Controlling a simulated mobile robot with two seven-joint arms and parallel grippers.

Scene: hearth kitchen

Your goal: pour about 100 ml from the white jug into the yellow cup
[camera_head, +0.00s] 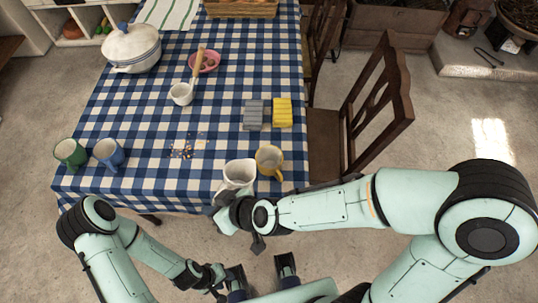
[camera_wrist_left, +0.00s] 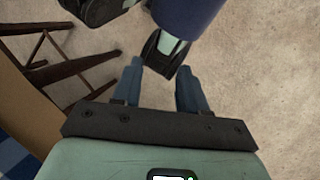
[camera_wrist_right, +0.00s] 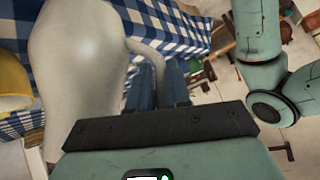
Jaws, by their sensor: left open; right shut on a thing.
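The white jug (camera_head: 239,174) is at the table's front edge, and its pale body (camera_wrist_right: 80,65) fills the left of the right wrist view. My right gripper (camera_wrist_right: 158,90) is shut on the jug's handle (camera_wrist_right: 150,55). Whether the jug touches the cloth is hard to tell. The yellow cup (camera_head: 270,161) stands just right of the jug on the table's front right corner; part of it shows at the left edge of the right wrist view (camera_wrist_right: 12,80). What is inside the jug is not clear. My left gripper (camera_wrist_left: 160,85) is open and empty, over the floor in front of the table.
Green (camera_head: 70,153) and blue (camera_head: 108,153) mugs stand at the front left of the checked table (camera_head: 150,190). Grey (camera_head: 254,114) and yellow (camera_head: 282,112) sponges lie behind the cup. Small scattered bits (camera_head: 185,148) lie mid-table. A wooden chair (camera_head: 370,105) stands at the right.

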